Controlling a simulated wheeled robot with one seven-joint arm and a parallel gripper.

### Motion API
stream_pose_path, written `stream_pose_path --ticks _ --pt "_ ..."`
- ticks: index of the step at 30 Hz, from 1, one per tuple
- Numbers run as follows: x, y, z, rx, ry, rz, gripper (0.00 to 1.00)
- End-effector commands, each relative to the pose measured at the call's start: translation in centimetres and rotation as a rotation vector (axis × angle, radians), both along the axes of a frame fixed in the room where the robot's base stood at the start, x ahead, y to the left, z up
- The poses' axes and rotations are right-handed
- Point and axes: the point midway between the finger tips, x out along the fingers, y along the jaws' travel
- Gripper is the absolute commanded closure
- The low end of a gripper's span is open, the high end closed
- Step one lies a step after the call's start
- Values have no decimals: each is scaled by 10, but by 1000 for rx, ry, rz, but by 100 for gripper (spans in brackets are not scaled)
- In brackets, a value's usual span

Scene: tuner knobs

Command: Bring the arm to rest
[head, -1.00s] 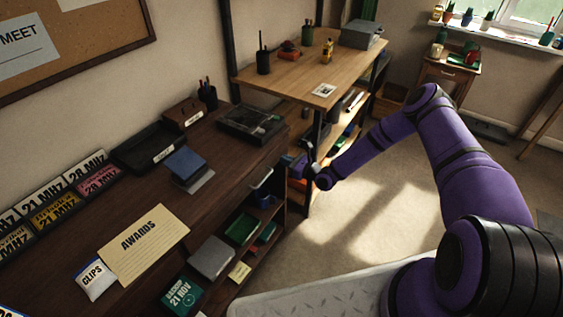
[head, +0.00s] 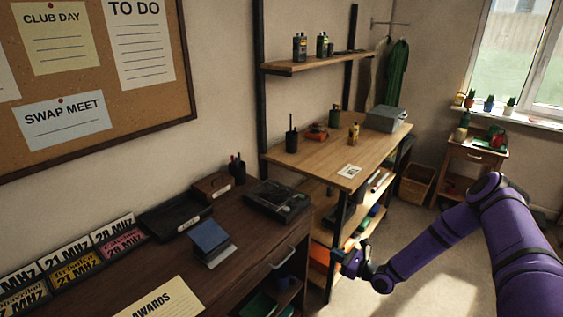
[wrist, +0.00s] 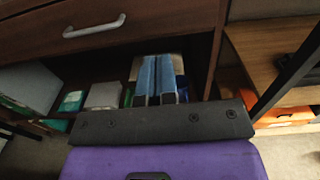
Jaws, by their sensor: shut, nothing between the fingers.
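My purple arm (head: 430,249) reaches in from the lower right in the head view, bent at the elbow. My gripper (head: 341,256) is at its end, in front of the near leg of the light wooden bench and to the right of the dark desk. In the wrist view, the two blue-grey fingers (wrist: 157,80) lie side by side, shut and empty. They point towards the open space under the desk drawer. Whether the fingertips touch anything is not clear.
The dark desk (head: 120,268) has a drawer with a metal handle (wrist: 94,26) above open shelves holding boxes. The light wooden bench (head: 325,163) has lower shelves with an orange item (wrist: 283,118). Open floor (head: 425,290) lies below my arm.

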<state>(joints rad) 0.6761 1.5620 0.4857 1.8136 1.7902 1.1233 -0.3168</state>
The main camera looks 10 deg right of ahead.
Motion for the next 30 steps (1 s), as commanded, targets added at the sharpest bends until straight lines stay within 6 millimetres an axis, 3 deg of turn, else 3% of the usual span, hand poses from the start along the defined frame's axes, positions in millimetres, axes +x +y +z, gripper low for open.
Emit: stream_pose_path --ticks 5,14,30 --pt "4 3 40 -70 -69 109 100" --pt "-4 15 133 -260 -218 387 100" --pt "-56 32 282 -643 -444 828 100"
